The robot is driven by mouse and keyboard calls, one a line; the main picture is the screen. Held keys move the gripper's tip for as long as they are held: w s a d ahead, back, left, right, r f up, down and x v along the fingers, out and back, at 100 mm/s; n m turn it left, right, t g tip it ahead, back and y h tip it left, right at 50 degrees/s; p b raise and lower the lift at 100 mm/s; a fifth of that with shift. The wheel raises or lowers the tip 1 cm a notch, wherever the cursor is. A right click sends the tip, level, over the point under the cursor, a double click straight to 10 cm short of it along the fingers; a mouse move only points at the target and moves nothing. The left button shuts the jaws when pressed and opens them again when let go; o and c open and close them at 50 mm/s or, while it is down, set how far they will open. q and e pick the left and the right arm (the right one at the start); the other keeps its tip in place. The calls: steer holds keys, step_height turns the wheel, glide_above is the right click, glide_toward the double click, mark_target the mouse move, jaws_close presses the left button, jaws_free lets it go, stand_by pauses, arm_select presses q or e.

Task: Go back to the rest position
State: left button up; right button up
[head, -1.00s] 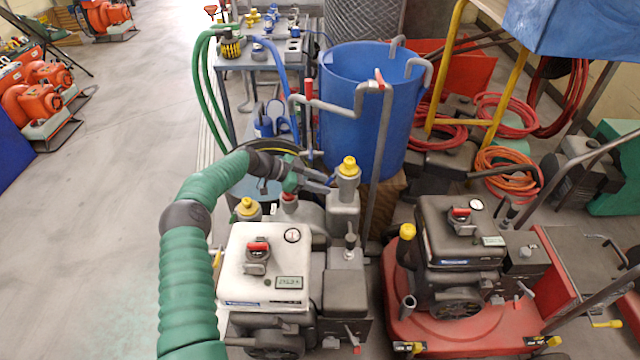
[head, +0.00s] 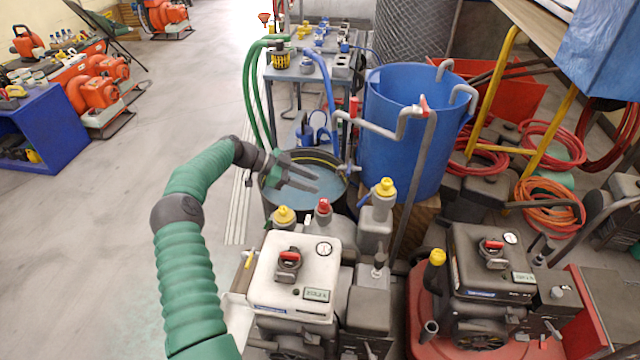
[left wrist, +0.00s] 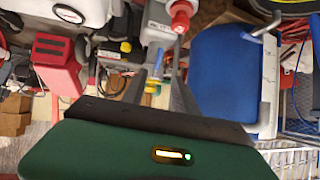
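My left gripper (head: 317,182) hangs in the air in front of the dark round tub of water (head: 300,205). Its two grey fingers are apart with nothing between them; the left wrist view also shows a gap between the fingers (left wrist: 160,88). Below and to the right of it in the head view are the red cap (head: 324,206) and yellow cap (head: 385,187) of the white-topped machine (head: 292,270). Its other yellow cap (head: 284,214) is at the left. The fingers look clear of the caps. My right gripper is not in view.
A blue barrel (head: 405,135) with grey pipes stands behind the machines. A second, dark machine (head: 490,265) on a red base is at the right. A grey bench (head: 300,75) with small parts is at the back. The floor (head: 100,215) at the left is open.

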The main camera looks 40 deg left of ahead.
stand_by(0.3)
arm_select(q)
steer(key=s+d+f+n+g+y, duration=0.1)
steer(key=d+f+g+y, duration=0.15)
steer(key=d, duration=0.85)
steer(key=s+d+f+n+g+y, duration=0.1)
steer(key=d+g, duration=0.3)
steer(key=d, duration=0.8)
steer(key=s+d+n+t+y, duration=0.15)
steer(key=s+d+n, duration=0.25)
steer(key=s, duration=0.6)
steer(key=s+d+n+y, duration=0.3)
steer(key=s+d+n, duration=0.1)
steer(key=s, duration=0.6)
step_height(320, 180, up, 25)
steer(key=p, duration=2.4)
steer(key=shift+s+d, duration=0.15)
steer(key=shift+s, duration=0.05)
